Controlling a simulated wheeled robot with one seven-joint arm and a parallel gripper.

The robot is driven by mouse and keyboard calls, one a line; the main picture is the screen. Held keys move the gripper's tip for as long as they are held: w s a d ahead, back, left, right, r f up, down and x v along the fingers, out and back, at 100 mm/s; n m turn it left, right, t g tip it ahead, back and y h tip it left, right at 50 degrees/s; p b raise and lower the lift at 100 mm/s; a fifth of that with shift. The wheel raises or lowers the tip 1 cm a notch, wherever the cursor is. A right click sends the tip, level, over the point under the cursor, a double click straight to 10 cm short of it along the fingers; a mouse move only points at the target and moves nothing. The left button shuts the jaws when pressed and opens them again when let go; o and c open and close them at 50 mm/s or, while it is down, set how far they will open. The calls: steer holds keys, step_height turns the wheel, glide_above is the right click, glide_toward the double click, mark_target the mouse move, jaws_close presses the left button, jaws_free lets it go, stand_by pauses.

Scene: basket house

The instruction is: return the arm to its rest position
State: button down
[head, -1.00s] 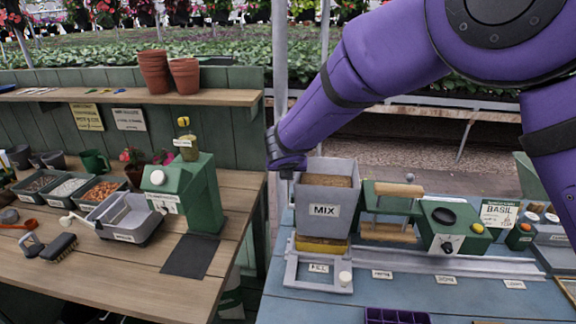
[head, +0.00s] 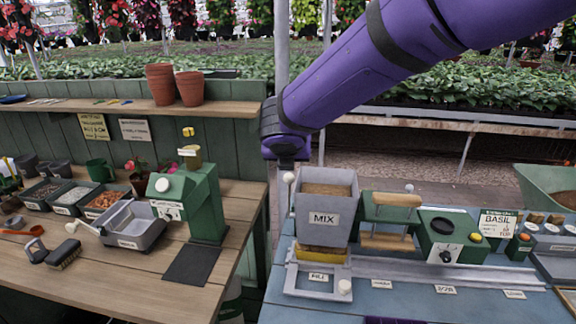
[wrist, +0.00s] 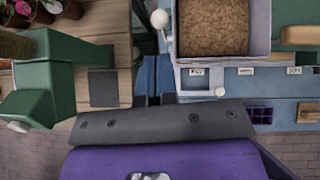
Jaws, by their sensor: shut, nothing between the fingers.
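My purple arm comes in from the upper right in the head view. It ends in my gripper (head: 287,166), which hangs at the upper left of the grey MIX hopper (head: 325,212), in front of the gap between the two benches. In the wrist view my gripper (wrist: 154,100) shows as two small dark tips past the grey wrist edge. It is shut and holds nothing. The hopper with brown mix (wrist: 213,25) is at the top there, apart from the tips.
The wooden bench (head: 105,277) on the left carries a green machine (head: 204,200), a grey tray (head: 132,230) and several bins. Clay pots (head: 160,84) stand on the shelf. The blue bench (head: 385,298) holds a green press frame (head: 389,215) and a BASIL sign (head: 497,230).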

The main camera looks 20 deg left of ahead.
steer(key=shift+s+r, duration=0.15)
steer(key=shift+r, duration=0.1)
stand_by(0.3)
steer(key=d+r+m+h, duration=0.1)
steer(key=d+r+m, duration=0.4)
steer(key=d, duration=0.6)
steer(key=d+r+m+g+h, duration=0.1)
steer(key=d+r+m+h, duration=0.15)
steer(key=d+m, duration=0.65)
steer(key=d+r+m+h, duration=0.1)
steer(key=d+r+m, duration=0.3)
steer(key=d, duration=1)
steer(key=s+d+r+m+g, duration=0.1)
steer(key=s+d+m+g, duration=0.1)
steer(key=s+d+m, duration=1.2)
steer(key=s+d+f+m+y, duration=0.1)
steer(key=s+d+f+m, duration=0.2)
steer(key=s+d+m, duration=0.3)
steer(key=s+m, duration=0.1)
steer(key=s, duration=0.4)
steer(key=shift+m+g, duration=0.3)
steer(key=shift+m, duration=0.1)
